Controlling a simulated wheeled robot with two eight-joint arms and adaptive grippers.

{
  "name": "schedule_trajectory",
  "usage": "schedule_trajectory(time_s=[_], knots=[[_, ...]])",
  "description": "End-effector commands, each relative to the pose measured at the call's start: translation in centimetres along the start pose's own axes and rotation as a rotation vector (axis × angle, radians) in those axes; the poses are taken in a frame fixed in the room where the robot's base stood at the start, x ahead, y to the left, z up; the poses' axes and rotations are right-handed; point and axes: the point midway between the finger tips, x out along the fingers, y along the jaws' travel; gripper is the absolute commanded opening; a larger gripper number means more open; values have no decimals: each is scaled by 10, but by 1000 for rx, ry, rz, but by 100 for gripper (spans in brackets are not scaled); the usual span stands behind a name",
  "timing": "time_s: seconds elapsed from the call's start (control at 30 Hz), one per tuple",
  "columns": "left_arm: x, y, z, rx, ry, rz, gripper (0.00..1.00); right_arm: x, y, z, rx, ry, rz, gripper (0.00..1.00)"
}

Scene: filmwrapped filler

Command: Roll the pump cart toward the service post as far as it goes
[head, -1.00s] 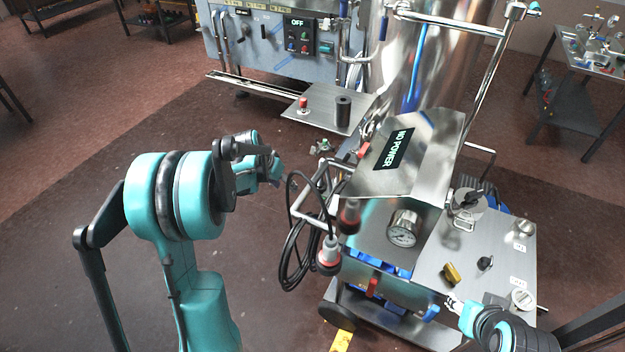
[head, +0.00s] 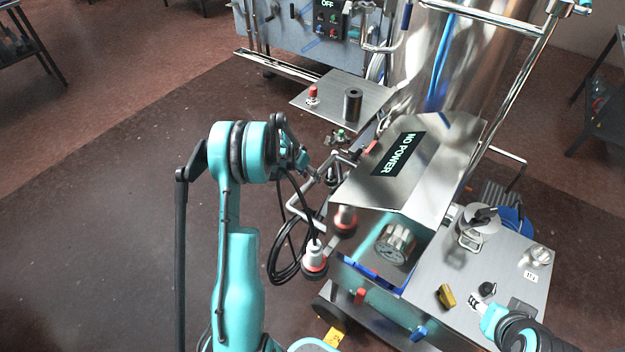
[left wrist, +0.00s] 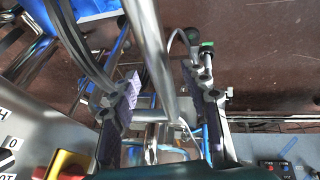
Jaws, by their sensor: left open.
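The pump cart (head: 440,262) is a steel cart with a sloped "NO POWER" display, a round gauge (head: 394,246) and a bent tube handle (head: 303,212) on its left side. My left gripper (head: 314,172) is at the upper part of this handle. In the left wrist view its two padded fingers (left wrist: 162,98) are apart, with a metal bar (left wrist: 152,55) running between them; contact is unclear. My right gripper (head: 480,308) is low at the right, over the cart's top near a yellow knob; its jaw state is unclear. I cannot tell for sure which structure is the service post.
A grey cabinet (head: 290,30) with an "OFF" panel and a low steel shelf (head: 335,90) stands behind the cart, beside a tall shiny tank (head: 450,75). Black cables (head: 283,250) with a plug hang at the cart's left. Floor at the left is clear.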

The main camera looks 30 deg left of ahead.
Motion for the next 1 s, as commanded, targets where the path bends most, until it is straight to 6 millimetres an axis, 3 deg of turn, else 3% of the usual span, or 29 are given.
schedule_trajectory(time_s=[0.13, 0.43, 0.47, 0.63, 1.0], knots=[[16, 0, 0, 1, 0, 0, 46, 6, 0, 4, 0, 0, 0, 43], [18, 0, 0, 1, 0, 0, 46, 5, 0, 4, 0, 0, 0, 43], [18, 0, 0, 1, 0, 0, 43, 5, 0, 4, 0, 0, 0, 43], [18, 0, 0, 0, 0, 0, 0, 5, 0, 4, 0, 0, 0, 43], [23, 3, -11, 1, -1, 2, 0, 6, 0, 4, 0, 0, 0, 43]])
